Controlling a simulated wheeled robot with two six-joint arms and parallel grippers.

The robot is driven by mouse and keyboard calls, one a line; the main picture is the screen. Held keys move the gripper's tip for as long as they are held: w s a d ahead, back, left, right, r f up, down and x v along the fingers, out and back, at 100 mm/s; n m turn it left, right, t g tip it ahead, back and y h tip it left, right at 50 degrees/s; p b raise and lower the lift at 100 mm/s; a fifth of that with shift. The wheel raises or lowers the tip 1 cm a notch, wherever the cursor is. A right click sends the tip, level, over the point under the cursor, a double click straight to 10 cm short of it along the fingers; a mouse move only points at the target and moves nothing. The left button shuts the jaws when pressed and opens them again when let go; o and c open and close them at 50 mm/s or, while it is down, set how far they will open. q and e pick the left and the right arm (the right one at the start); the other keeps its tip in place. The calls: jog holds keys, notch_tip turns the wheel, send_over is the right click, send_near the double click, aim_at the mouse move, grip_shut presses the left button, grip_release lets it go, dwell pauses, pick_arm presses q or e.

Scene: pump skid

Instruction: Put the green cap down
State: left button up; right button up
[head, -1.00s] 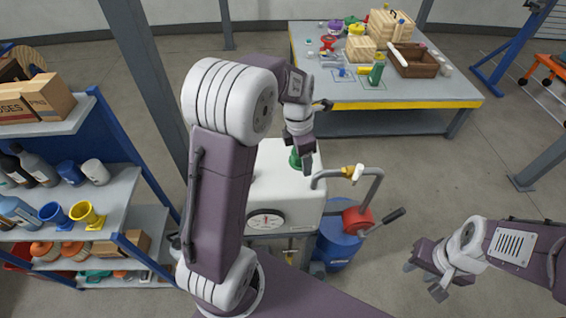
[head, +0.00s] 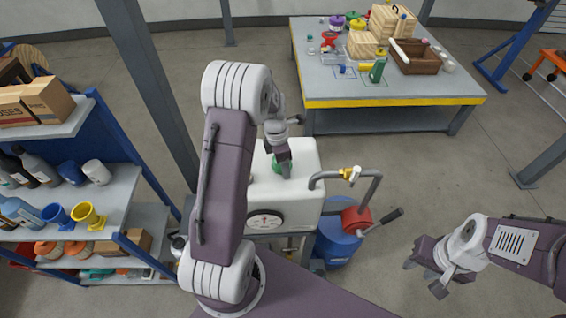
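The green cap (head: 277,163) is at the fingertips of my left gripper (head: 283,168), over the white top of the pump skid's tank (head: 303,158). The gripper points down and hides part of the cap. It appears shut on the cap, which has moved along with it. I cannot tell whether the cap touches the tank top. My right gripper (head: 424,277) is open and empty at the lower right, over the floor and away from the skid.
A grey pipe with a yellow valve (head: 350,174) rises right of the tank, above a blue and red pump (head: 340,240). A gauge (head: 264,222) is on the tank front. Shelves (head: 115,200) stand left. A table (head: 400,92) with several objects stands behind.

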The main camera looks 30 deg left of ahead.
pick_arm(q)
jog(key=shift+s+f, duration=0.1)
jog(key=o, duration=1.3)
jog(key=shift+c, duration=0.2)
jog(key=shift+o, duration=1.4)
jog(key=shift+d, duration=0.1)
jog(key=r, duration=0.8)
jog(key=a+r, duration=0.1)
jog(key=r, duration=0.3)
jog(key=shift+s+r, duration=0.15)
jog(key=shift+s, duration=0.25)
jog(key=s+d+f+m, duration=0.3)
jog(key=s+d+m, duration=0.2)
jog(key=m, duration=0.8)
jog(key=s+d+f+m, duration=0.4)
jog(key=s+m, duration=0.6)
jog(key=m, duration=0.3)
jog(key=shift+d+y, duration=0.4)
jog(key=shift+d, duration=0.15)
